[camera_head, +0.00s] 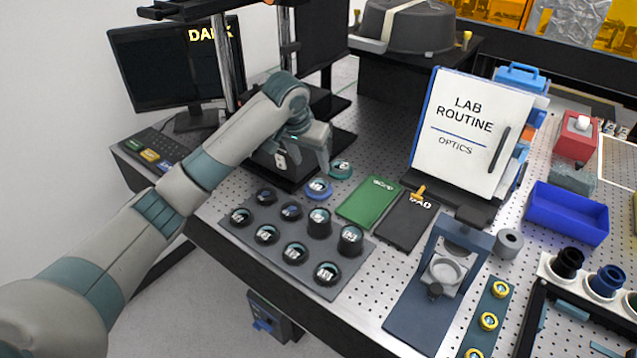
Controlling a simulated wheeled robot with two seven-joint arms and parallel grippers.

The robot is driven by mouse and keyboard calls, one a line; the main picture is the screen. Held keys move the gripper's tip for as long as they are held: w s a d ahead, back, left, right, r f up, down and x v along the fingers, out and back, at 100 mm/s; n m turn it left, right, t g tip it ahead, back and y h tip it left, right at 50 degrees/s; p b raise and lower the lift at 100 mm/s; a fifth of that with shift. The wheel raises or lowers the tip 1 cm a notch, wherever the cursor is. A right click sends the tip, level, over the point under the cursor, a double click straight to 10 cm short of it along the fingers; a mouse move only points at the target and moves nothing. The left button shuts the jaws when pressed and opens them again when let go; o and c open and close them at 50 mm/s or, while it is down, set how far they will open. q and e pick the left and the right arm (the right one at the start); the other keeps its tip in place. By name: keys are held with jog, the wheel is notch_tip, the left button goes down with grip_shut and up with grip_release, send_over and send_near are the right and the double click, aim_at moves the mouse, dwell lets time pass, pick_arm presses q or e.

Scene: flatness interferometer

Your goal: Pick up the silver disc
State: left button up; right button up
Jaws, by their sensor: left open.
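My left gripper (304,162) is open over the back left of the perforated table, its fingers pointing down. Near its right finger are two small round discs, one with a blue rim (318,188) and one with a teal rim (340,169). A dark grey tray (268,252) in front holds several black-rimmed round pieces with pale, reflective tops, such as one at its front (326,273). I cannot tell which round piece is the silver disc. I see nothing between my left fingers. My right gripper is not in view.
A green pad (369,203) and a black pad (406,222) lie right of the tray. A blue stand (425,300) holds a pale ring. A blue bin (566,213) and white binder (468,130) stand right. A monitor (165,65) and post (224,60) stand behind my left arm.

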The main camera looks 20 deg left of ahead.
aim_at(318, 184)
pick_arm(q)
jog(key=p+x, duration=0.1)
jog(key=x, duration=0.3)
jog(key=shift+w+d+f, duration=0.1)
jog(key=shift+w+f, duration=0.1)
jog(key=shift+f, duration=0.35)
jog(key=shift+w+f+p, duration=0.1)
jog(key=shift+f+p, duration=0.25)
jog(key=shift+p, duration=0.2)
jog(key=p+x, duration=0.1)
jog(key=x, duration=0.3)
jog(key=shift+p, duration=0.4)
jog(key=shift+f, duration=0.3)
jog(key=shift+c, duration=0.3)
jog(key=c, duration=0.8)
